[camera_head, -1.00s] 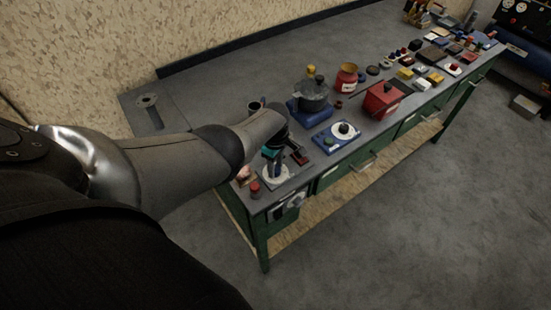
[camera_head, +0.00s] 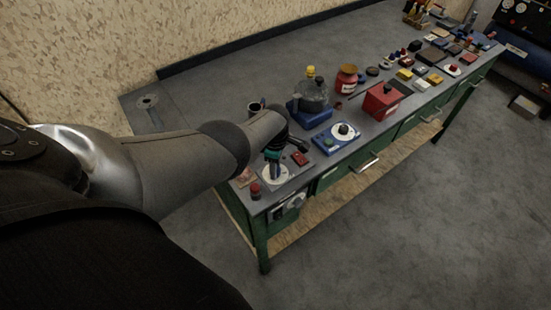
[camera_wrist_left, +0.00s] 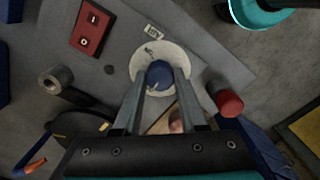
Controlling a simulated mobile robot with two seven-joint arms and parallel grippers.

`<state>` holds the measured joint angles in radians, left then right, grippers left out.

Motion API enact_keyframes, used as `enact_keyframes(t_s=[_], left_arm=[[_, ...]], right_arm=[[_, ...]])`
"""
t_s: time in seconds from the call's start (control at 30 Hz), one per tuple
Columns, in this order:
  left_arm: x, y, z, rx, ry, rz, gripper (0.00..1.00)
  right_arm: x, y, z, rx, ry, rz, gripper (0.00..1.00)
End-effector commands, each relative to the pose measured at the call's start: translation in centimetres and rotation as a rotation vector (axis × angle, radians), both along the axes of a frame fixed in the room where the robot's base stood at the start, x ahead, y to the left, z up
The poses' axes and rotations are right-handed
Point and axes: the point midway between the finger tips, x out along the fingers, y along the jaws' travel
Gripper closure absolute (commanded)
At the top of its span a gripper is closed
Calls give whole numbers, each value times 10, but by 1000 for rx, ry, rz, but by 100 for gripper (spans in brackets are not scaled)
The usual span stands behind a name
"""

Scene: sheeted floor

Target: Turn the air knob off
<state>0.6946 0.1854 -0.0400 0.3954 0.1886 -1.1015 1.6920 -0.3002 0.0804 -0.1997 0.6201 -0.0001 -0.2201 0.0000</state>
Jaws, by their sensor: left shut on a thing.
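The air knob (camera_wrist_left: 160,77) is a round blue knob in the middle of a white dial disc (camera_wrist_left: 147,55) on a grey plate. In the head view, the white disc (camera_head: 268,181) is at the near left end of the bench. My left gripper (camera_head: 274,167) reaches down over the disc. In the left wrist view, its two fingers (camera_wrist_left: 160,70) are on either side of the blue knob and shut on it. The fingers and gripper body hide part of the disc. My right gripper is in neither view.
A red switch box marked I and O (camera_wrist_left: 91,28) and a red-capped post (camera_wrist_left: 229,103) are close to the dial. A blue-based unit (camera_head: 333,140), a red box (camera_head: 383,100) and several small items stand farther along the bench. The bench's back left is mostly clear.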

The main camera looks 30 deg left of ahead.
Motion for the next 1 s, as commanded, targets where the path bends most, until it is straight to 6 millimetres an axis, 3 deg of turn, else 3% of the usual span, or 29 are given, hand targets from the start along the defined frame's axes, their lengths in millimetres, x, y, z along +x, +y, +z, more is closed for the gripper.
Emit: enact_keyframes(t_s=[0.07, 0.1, 0.37, 0.73, 1.0], left_arm=[[1, 3, 1, 5, 0, 3, 100], [1, 3, 1, 5, 0, 3, 58], [0, 2, 1, 2, 0, 2, 29], [0, 1, 6, 0, -1, 0, 29], [1, 0, 37, 0, -2, 1, 29]], right_arm=[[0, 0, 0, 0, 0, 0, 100], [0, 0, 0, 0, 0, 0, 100], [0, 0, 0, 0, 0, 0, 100], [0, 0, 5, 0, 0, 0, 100], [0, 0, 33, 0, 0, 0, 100]])
